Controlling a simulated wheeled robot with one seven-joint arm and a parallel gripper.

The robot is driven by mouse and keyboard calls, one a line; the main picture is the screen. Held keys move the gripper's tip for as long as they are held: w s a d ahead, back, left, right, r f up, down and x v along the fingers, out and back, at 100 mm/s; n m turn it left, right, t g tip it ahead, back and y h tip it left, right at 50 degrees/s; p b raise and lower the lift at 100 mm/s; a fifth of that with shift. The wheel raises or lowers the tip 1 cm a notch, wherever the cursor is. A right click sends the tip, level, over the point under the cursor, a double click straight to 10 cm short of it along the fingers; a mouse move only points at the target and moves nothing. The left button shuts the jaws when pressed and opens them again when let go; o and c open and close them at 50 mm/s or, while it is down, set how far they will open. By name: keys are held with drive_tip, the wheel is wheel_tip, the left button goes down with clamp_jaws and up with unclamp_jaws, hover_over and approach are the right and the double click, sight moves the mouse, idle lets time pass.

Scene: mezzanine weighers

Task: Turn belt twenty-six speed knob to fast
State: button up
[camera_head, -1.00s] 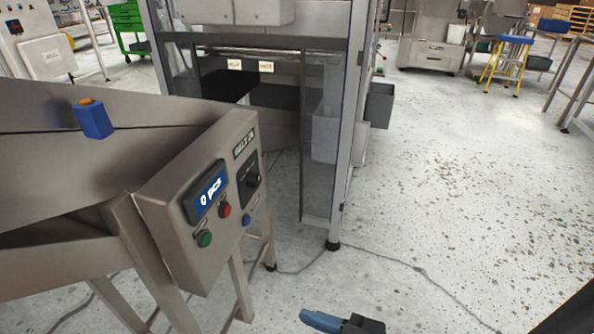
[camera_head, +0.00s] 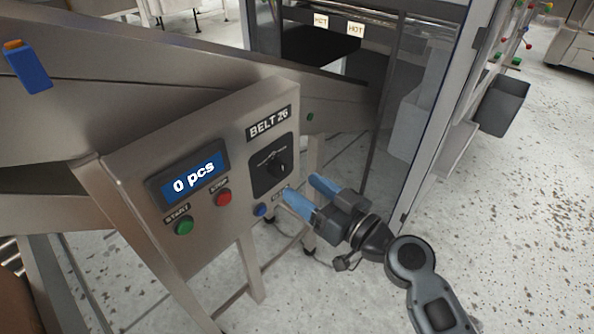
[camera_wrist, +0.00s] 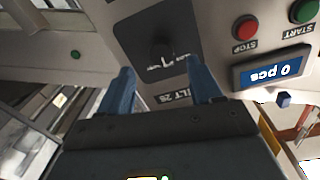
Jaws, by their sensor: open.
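The belt 26 control panel (camera_head: 240,150) is a metal box on the side of the conveyor. Its black speed knob (camera_head: 277,166) sits on a dark plate under the "BELT 26" label (camera_head: 269,124). My gripper (camera_head: 304,189) has blue fingers and is open and empty, just below and right of the knob, close to the panel. In the wrist view the knob (camera_wrist: 161,48) shows upside down, beyond and between the two open fingertips (camera_wrist: 160,77). The knob appears apart from both fingers. Its scale marks are too small to read.
The panel also has a "0 pcs" display (camera_head: 193,180), a green start button (camera_head: 184,225), a red stop button (camera_head: 223,198) and a blue button (camera_head: 260,210) near my fingers. A framed enclosure (camera_head: 420,110) with a grey bin (camera_head: 502,104) stands behind right. Open floor lies right.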

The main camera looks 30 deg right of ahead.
sight(282, 174)
drive_tip(key=p+x, duration=0.1)
drive_tip(key=x, duration=0.5)
drive_tip(key=shift+a, duration=0.1)
drive_tip(key=c, duration=1.1)
